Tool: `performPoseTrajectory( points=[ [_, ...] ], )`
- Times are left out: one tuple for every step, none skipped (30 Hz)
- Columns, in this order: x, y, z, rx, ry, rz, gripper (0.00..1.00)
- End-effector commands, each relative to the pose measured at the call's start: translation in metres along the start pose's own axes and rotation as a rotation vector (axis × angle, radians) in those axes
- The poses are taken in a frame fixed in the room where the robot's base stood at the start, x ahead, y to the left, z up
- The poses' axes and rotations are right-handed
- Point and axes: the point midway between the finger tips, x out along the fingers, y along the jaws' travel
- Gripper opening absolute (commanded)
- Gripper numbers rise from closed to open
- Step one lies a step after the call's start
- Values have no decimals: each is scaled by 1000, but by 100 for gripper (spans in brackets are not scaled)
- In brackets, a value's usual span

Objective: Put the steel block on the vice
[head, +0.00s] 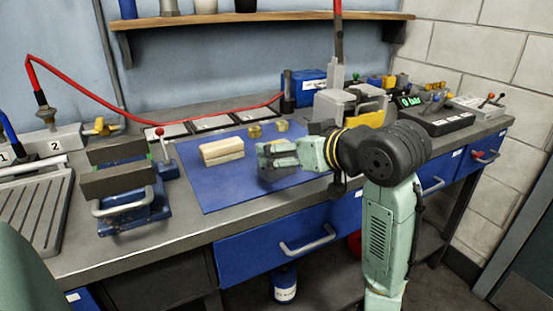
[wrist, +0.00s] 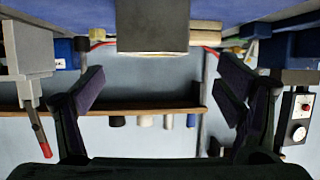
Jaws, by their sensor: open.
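The steel block (wrist: 153,25) shows as a dark grey block with a paler edge, at the top middle of the upside-down wrist view, by the blue mat. It lies between the lines of my gripper's (wrist: 160,85) two spread fingers, and neither finger visibly touches it. In the head view my gripper (head: 272,157) is low over the right part of the mat, pointing left, and the block cannot be clearly told apart from it there. The vice (head: 118,182), blue with grey jaws and a front handle, stands at the left of the bench, clear of my gripper.
Pale stacked wooden blocks (head: 222,151) lie on the blue mat (head: 225,190), between my gripper and the vice. Brass pieces (head: 255,131) lie behind. A red-knobbed lever (head: 163,145) stands beside the vice. A red hose (head: 120,110) runs along the back. The mat's front is clear.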

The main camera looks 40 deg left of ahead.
Motion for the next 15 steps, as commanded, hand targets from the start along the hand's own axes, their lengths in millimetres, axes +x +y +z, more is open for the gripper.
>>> performPoseTrajectory(
  points=[
    [5, -1, 0, 0, 0, -1, 86],
    [7, -1, 0, -1, -1, -1, 86],
    [10, -1, 0, -1, -1, -1, 86],
    [11, 0, 0, 0, -1, -1, 86],
    [14, 0, 0, 0, -1, -1, 86],
    [18, 1, 0, 1, 0, -1, 86],
    [21, 2, 1, 1, -1, -2, 86],
    [26, 3, 1, 2, -2, -2, 86],
    [32, 5, 2, 3, -2, -2, 86],
    [37, 6, 2, 2, -2, -2, 86],
    [42, 7, 3, 2, -3, -3, 86],
    [48, 7, 2, 1, -1, -2, 86],
    [51, 7, 3, 1, -1, -2, 86],
    [55, 7, 3, 0, -1, -2, 86],
    [58, 7, 3, 0, 0, -1, 86]
  ],
)
